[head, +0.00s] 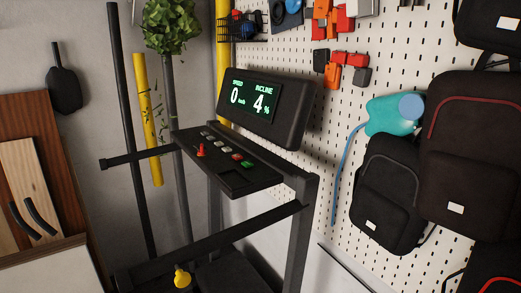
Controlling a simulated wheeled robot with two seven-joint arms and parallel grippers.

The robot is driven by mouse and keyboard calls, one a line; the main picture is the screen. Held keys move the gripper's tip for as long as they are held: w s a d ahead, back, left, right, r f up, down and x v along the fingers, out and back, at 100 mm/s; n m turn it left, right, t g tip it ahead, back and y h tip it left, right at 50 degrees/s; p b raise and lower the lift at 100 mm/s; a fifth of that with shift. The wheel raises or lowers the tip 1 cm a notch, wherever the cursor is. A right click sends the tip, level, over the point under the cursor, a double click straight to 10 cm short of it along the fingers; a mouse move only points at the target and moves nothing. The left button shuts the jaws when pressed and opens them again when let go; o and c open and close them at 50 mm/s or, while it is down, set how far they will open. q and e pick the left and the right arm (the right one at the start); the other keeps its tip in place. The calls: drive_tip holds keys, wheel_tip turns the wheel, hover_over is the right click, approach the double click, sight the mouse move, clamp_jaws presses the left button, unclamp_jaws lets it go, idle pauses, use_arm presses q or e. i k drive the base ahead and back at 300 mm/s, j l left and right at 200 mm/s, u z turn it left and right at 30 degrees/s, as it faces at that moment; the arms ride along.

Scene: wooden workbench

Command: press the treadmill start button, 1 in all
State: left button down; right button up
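A black treadmill stands in the middle of the head view. Its console panel (222,178) carries a row of small buttons. A green button (247,164) is at the right end of the row, beside a red button (237,157). Several pale buttons (222,143) lie farther left. A red upright piece (201,150) sticks up from the panel's left part. The display (251,97) above reads speed 0 and incline 4 %. Neither gripper is in view. The panel is unobstructed. Button labels are too small to read.
Treadmill handrails (140,156) and posts frame the console. Black backpacks (470,150) and a teal container (393,115) hang on the pegboard at right. A yellow object (182,276) is low near the treadmill base. A plant (172,25) stands behind at left.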

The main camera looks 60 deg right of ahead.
sight(246, 164)
drive_tip(key=z, duration=1.55)
